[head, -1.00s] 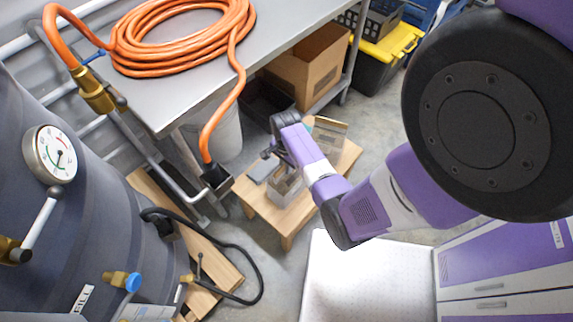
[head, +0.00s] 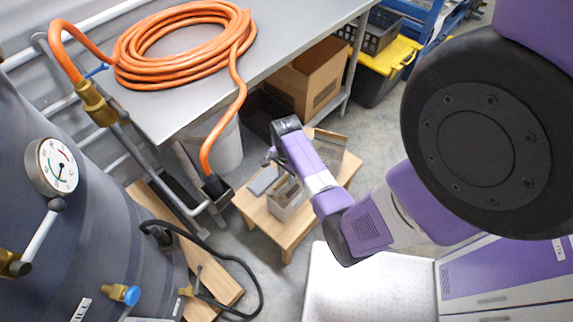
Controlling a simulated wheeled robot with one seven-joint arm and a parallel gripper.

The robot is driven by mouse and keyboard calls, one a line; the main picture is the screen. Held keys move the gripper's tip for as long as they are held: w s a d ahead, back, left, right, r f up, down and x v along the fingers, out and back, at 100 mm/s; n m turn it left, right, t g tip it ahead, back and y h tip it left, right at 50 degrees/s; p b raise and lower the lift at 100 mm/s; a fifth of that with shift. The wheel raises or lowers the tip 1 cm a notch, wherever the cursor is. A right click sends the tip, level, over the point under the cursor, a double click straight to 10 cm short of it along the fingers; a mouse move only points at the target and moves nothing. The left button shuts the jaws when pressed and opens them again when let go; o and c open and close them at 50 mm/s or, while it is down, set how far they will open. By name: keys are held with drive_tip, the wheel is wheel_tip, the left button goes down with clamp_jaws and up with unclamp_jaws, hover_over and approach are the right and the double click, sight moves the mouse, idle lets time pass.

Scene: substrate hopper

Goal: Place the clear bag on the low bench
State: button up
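The low bench (head: 296,234) is a small pale wooden table in the middle of the head view. A clear, see-through item (head: 287,205) shows at the bench, partly behind my wrist; I cannot tell whether it is the bag or a box, or whether it is held. A second clear-sided item (head: 330,146) with brownish parts is at the bench's far right. A flat grey piece (head: 263,180) lies at the left of the bench top. My gripper (head: 272,158) is over the bench's far left part, mostly hidden by my wrist, so its fingers' state is unclear.
A steel table (head: 190,95) with a coiled orange hose (head: 180,45) stands behind. A grey tank with a gauge (head: 58,166) is at the left. A white bucket (head: 222,145), a cardboard box (head: 308,78) and a yellow-lidded bin (head: 385,45) stand beyond the bench.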

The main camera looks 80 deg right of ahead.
wheel_tip(320, 180, up, 9)
drive_tip(key=shift+f, duration=0.15)
drive_tip(key=shift+a, duration=0.1)
drive_tip(key=a+r+n+t+h, duration=0.2)
drive_tip(key=a+n+t+h, duration=0.35)
drive_tip(key=a+n, duration=1)
drive_tip(key=s+a+r+n+t+y, duration=0.2)
drive_tip(key=a+r+n+t, duration=0.2)
drive_tip(key=a+r, duration=0.4)
drive_tip(key=s+a+r+n+t+y, duration=0.3)
drive_tip(key=a+r+n+t, duration=0.2)
drive_tip(key=r, duration=1.2)
drive_tip(key=a, duration=0.3)
drive_tip(key=shift+s+a, duration=0.15)
drive_tip(key=shift+s, duration=0.1)
drive_tip(key=shift+f+t+y, duration=0.1)
drive_tip(key=shift+t+y, duration=0.15)
